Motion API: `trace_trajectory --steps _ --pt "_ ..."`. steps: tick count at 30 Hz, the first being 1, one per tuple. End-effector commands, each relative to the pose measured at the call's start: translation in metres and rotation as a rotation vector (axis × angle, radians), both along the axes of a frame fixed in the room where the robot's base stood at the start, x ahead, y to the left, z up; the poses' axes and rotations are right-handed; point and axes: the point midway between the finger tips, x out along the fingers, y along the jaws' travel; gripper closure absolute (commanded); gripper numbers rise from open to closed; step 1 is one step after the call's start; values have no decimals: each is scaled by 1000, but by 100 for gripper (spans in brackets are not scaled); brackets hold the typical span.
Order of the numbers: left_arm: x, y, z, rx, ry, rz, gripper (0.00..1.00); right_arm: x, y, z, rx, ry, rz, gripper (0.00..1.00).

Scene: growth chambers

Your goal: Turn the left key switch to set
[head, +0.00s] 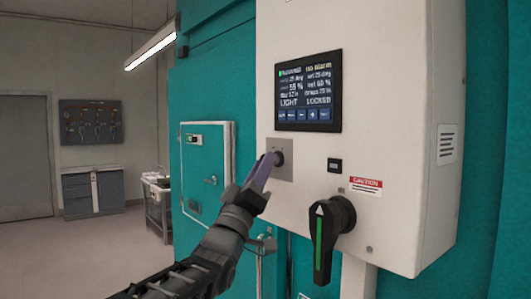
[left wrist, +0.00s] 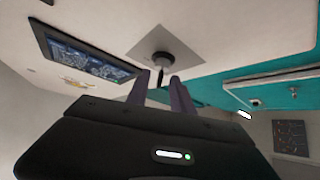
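The key switch (head: 280,157) is a dark round barrel on a square grey plate (head: 287,172), below the display on the white control box. In the left wrist view the key switch (left wrist: 163,60) shows with a thin dark key pointing down from it. My left gripper (head: 270,163) reaches up to the switch from below left and partly covers it in the head view. In the left wrist view its two purple-grey fingers (left wrist: 160,87) are apart, with the key near the gap between their tips. I cannot tell if they touch it. My right gripper is not in view.
The display (head: 308,92) reads LIGHT LOCKED. A small black button (head: 334,165), a caution label (head: 365,185) and a large black rotary handle (head: 330,235) are right of the switch. A teal cabinet door (head: 206,180) stands behind my arm. Open floor lies left.

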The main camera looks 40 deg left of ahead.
Motion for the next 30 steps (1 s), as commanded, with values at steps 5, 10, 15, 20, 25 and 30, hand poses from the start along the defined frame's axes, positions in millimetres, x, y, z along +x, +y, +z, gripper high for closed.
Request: trace_trajectory --steps 5,10,15,20,25,30 --pt "14 2 13 -1 0 -1 72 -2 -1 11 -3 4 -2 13" --pt "16 3 13 0 0 0 72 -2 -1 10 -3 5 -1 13" --pt "16 3 12 0 0 0 74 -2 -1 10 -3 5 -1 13" --pt "16 3 12 0 0 0 88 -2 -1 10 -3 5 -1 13" --pt "16 3 12 0 0 0 100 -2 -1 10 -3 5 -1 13" --pt "16 3 12 0 0 0 100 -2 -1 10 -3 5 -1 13"
